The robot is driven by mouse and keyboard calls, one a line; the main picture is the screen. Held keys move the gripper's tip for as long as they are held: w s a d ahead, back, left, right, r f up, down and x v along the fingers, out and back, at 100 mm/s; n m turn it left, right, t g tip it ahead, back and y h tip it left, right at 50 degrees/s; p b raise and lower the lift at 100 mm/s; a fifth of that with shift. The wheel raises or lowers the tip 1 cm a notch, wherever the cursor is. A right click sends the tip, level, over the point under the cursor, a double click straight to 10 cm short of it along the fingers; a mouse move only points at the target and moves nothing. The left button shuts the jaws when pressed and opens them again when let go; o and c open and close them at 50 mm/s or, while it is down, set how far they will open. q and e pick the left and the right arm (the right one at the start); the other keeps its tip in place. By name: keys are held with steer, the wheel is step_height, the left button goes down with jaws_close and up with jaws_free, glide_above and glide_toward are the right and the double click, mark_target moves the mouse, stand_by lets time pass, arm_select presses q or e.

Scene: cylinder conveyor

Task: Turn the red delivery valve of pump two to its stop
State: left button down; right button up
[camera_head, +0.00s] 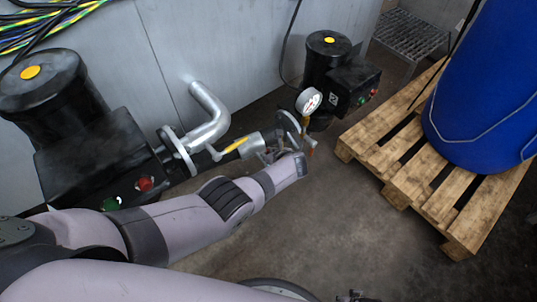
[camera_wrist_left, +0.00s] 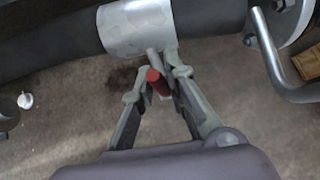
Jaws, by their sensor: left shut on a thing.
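My left gripper (camera_head: 281,153) is at a pipe with a bright metal sleeve, low between two black pumps. In the left wrist view the left gripper (camera_wrist_left: 160,76) has its fingertips closed around a small red-ended handle (camera_wrist_left: 157,82) on a grey stem below the sleeve (camera_wrist_left: 137,25). This looks like the red valve's handle. In the head view the fingers and wrist largely hide that handle. The frames do not show which pump is number two. At the bottom edge of the head view a dark piece may be part of my right gripper (camera_head: 352,297); its jaws cannot be made out.
The near pump (camera_head: 95,150) has a red and a green button and a yellow lever (camera_head: 233,147) beside it. The far pump (camera_head: 328,62) stands by a pressure gauge (camera_head: 309,101). A wooden pallet (camera_head: 400,150) with a blue drum (camera_head: 490,85) is at right. The floor before it is clear.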

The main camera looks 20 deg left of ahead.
arm_select(q)
steer(key=shift+s+f, duration=0.1)
steer(key=shift+f, duration=0.05)
steer(key=c, duration=1.6)
jaws_free()
steer(key=shift+w+d+r, duration=0.1)
steer(key=shift+w+r, duration=0.1)
steer(key=shift+r, duration=0.35)
steer(key=shift+s+r, duration=0.1)
steer(key=shift+r, duration=4.4)
